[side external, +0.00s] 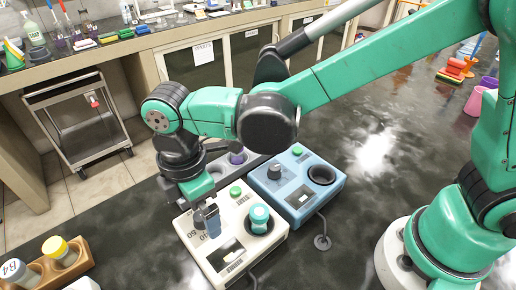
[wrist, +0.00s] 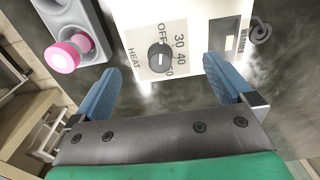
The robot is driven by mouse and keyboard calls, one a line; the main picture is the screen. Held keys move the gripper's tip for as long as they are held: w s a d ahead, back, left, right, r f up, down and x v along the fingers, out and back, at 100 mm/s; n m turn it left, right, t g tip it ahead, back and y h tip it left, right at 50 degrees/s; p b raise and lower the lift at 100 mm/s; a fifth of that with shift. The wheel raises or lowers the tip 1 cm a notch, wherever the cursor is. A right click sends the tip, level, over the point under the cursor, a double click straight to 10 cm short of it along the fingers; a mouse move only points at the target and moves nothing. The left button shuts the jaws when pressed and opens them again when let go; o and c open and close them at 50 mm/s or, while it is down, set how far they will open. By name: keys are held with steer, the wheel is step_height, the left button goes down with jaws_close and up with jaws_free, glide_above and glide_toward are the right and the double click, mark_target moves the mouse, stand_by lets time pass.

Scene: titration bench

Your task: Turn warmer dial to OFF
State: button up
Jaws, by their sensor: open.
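The white warmer box (side external: 222,262) stands on the dark bench in the side view, and its white top (wrist: 197,22) fills the upper middle of the wrist view. The round dark dial (wrist: 160,58) has a short pale mark on it, with OFF, 30, 40, 50 and HEAT printed around it. I cannot tell for sure which label the mark points to. My gripper (wrist: 161,68) is open, its blue fingers apart on either side of the dial, not visibly touching it. In the side view my gripper (side external: 208,221) points down over the warmer's left part and hides the dial.
A teal-capped vial (side external: 259,214) sits in the warmer's well near a green button (side external: 236,191). A blue device (side external: 314,184) stands close behind right. A pink-capped item (wrist: 64,57) sits in a grey holder left of the dial. A wooden rack (side external: 48,268) is front left.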

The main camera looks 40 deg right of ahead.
mark_target(200, 215)
steer(key=shift+r, duration=2.6)
steer(key=shift+d+r, duration=0.1)
steer(key=shift+d, duration=0.15)
steer(key=s+d+r+m+t, duration=0.1)
steer(key=d+m+t, duration=0.6)
steer(key=d+m, duration=1.1)
steer(key=d, duration=0.3)
steer(key=shift+s+d+r, duration=0.2)
steer(key=shift+s+d, duration=0.1)
steer(key=shift+d, duration=0.1)
